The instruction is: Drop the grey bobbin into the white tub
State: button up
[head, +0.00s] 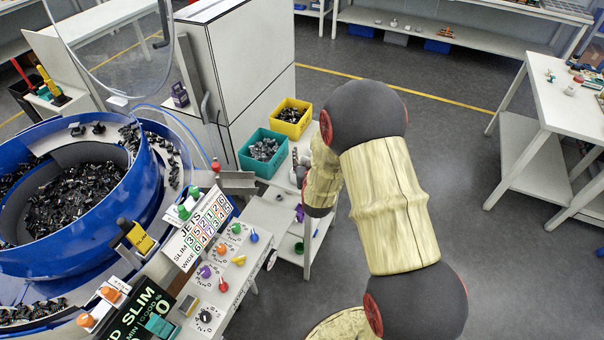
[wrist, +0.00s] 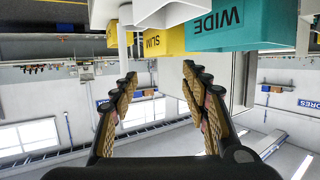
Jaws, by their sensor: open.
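My gripper (wrist: 160,78) is open in the wrist view, with nothing between its fingers. In the head view my arm hides most of it, beside the small stand near the teal and yellow bins. I cannot make out the grey bobbin for sure in either view. I cannot pick out the white tub with certainty either. The wrist view is upside down and shows a white part (wrist: 160,12) at its top edge, close to the bins, but its shape is cut off.
A teal bin (head: 247,164) marked WIDE and a yellow bin (head: 291,131) marked SLIM hold small parts. A blue bowl feeder (head: 110,230) and control panel (head: 225,275) stand left. A white table (head: 565,110) with small items is at right. Open floor lies between.

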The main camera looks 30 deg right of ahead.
jog(key=v, duration=1.1)
jog(key=shift+f, duration=0.1)
jog(key=s+a+f+g+y, duration=0.2)
jog(key=s+a+f+g, duration=0.25)
jog(key=f, duration=0.45)
jog(key=s+a+n+g+y, duration=0.1)
jog(key=s+a+g+y, duration=0.25)
jog(key=s, duration=0.35)
jog(key=s+a+r+n, duration=0.1)
jog(key=s+r, duration=0.3)
jog(key=r, duration=0.5)
jog(key=s+a+r+n, duration=0.1)
jog(key=s+a+r, duration=0.2)
jog(key=r, duration=0.7)
jog(key=s+a+r+n, duration=0.1)
jog(key=s+a+r, duration=0.1)
jog(key=s+r, duration=0.5)
notch_tip(320, 180, up, 3)
jog(key=shift+s+f, duration=0.15)
jog(key=shift+s, duration=0.05)
